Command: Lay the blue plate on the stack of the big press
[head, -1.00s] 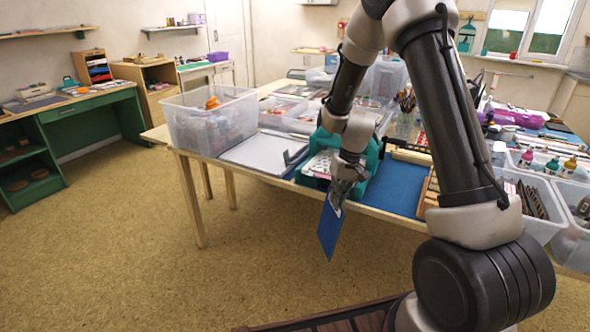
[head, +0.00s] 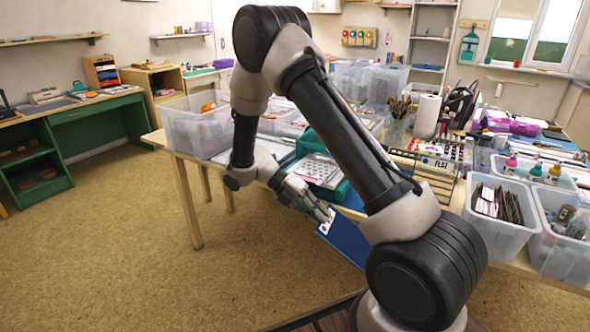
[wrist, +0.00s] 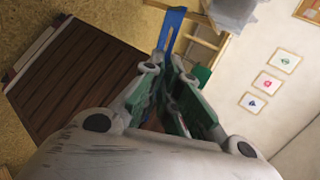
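The blue plate (head: 348,240) hangs tilted in front of the table's front edge in the head view; my arm hides its right part. My gripper (head: 325,217) is shut on its upper left end. In the wrist view the plate shows as a narrow blue strip (wrist: 173,27) beyond the fingers (wrist: 168,75). The big press looks to be the teal machine (head: 340,190) on the table, behind and above my gripper. A pale stack with a gridded top (head: 320,170) sits at it. My arm partly covers the press.
A clear bin (head: 195,130) stands at the table's left end. A rack with lettered blocks (head: 435,165) and clear bins (head: 500,235) stand to the right. My arm crosses the table's middle. The floor at front left (head: 130,260) is free.

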